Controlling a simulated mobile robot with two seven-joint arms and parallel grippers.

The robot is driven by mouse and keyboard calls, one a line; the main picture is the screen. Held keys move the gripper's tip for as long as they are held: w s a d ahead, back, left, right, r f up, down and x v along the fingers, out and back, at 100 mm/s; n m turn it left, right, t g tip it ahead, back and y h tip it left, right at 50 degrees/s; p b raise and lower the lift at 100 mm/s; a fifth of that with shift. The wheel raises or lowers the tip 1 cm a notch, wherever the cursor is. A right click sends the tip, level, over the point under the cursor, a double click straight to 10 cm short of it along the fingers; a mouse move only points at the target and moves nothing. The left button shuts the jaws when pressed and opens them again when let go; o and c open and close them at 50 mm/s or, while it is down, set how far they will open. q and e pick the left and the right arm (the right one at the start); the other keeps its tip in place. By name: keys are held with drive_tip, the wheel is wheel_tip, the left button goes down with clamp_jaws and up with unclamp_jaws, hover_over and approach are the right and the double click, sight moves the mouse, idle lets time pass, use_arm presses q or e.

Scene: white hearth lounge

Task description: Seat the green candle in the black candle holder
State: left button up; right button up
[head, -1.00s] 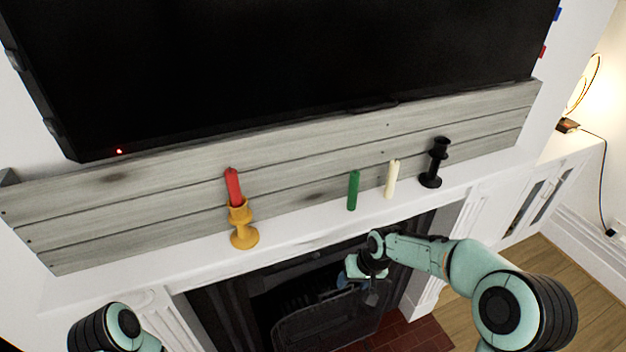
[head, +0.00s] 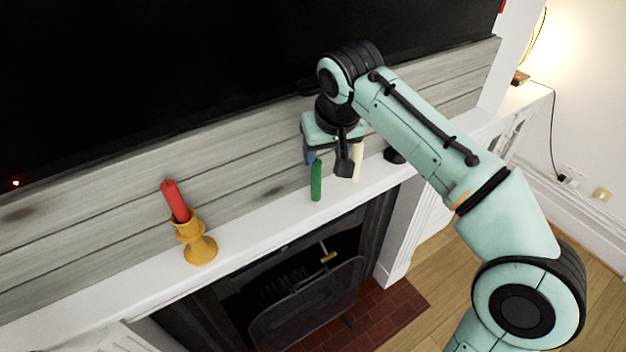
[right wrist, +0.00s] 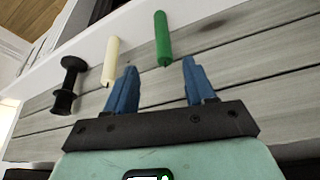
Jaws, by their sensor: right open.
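The green candle (head: 316,181) stands upright and loose on the white mantel shelf; in the right wrist view (right wrist: 162,38) its near end lines up with the gap between the fingers. My right gripper (head: 327,160) is open above the candle; its blue fingers also show in the right wrist view (right wrist: 159,68), with nothing held between them. The black candle holder (head: 394,155) is mostly hidden behind my right arm in the head view. It shows whole and empty in the right wrist view (right wrist: 68,85). My left gripper is out of view.
A cream candle (right wrist: 111,60) stands between the green candle and the black holder, close to my right gripper. A red candle (head: 175,200) leans in a yellow holder (head: 199,246) further left. Grey planks (head: 250,160) and a black screen (head: 150,80) rise behind the shelf.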

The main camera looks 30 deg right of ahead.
sight(316, 171)
drive_tip(key=x, duration=0.4)
drive_tip(key=shift+w+f, duration=0.1)
drive_tip(key=shift+w, duration=0.1)
drive_tip(key=x, duration=0.5)
drive_tip(key=shift+a+b, duration=0.2)
drive_tip(key=shift+b, duration=0.2)
clamp_jaws()
